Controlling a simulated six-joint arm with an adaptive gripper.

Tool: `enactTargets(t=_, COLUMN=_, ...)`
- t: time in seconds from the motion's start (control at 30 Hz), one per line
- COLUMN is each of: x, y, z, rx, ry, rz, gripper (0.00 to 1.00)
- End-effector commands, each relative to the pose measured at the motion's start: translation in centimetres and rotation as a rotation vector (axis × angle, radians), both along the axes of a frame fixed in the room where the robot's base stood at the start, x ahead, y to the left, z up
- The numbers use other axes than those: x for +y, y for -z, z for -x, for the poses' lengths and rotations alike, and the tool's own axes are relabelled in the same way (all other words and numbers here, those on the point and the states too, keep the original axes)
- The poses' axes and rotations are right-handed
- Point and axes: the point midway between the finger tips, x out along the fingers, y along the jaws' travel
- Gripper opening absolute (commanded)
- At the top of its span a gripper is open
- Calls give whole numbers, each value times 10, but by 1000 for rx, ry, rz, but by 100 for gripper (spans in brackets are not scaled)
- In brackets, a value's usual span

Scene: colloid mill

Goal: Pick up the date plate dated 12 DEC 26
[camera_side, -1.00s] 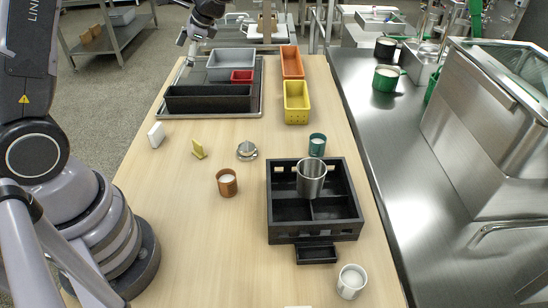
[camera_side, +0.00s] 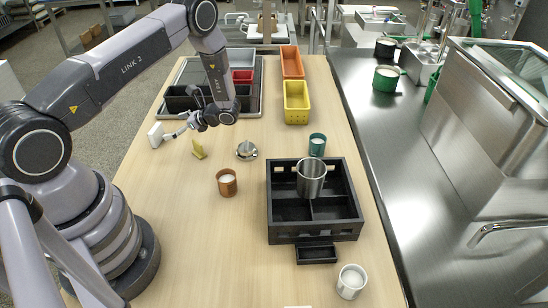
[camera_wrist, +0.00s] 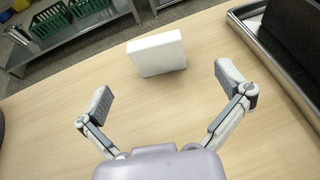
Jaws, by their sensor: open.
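A white plate (camera_side: 156,134) stands upright on the wooden table at the left edge. It also shows in the wrist view (camera_wrist: 157,54), as a thick blank slab beyond my fingertips and between their lines. A yellow plate (camera_side: 198,149) stands on a foot nearer the camera. No date can be read on either plate. My gripper (camera_side: 178,127) is open and empty, to the right of the white plate and reaching toward it. In the wrist view my gripper (camera_wrist: 166,83) has its two fingers spread wide, apart from the plate.
A metal tray (camera_side: 257,108) with grey, red and black bins lies behind my gripper. A metal cone-like part (camera_side: 246,151), a copper cup (camera_side: 227,183) and a black divided crate (camera_side: 313,235) stand to the right. Table around the white plate is clear.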

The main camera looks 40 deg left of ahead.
Motion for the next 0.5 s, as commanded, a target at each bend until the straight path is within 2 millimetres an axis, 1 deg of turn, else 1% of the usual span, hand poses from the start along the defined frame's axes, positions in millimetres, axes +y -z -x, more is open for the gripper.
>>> enactTargets(t=0.03, x=7, y=3, z=5, rx=2, ry=-2, rz=0, gripper=100)
enactTargets(t=0.1, x=12, y=6, z=9, rx=0, ry=-2, rz=-1, gripper=100)
enactTargets(t=0.27, x=19, y=11, z=14, rx=0, ry=-1, rz=1, gripper=100)
enactTargets(t=0.5, x=43, y=27, z=36, rx=1, ry=-4, rz=0, gripper=100)
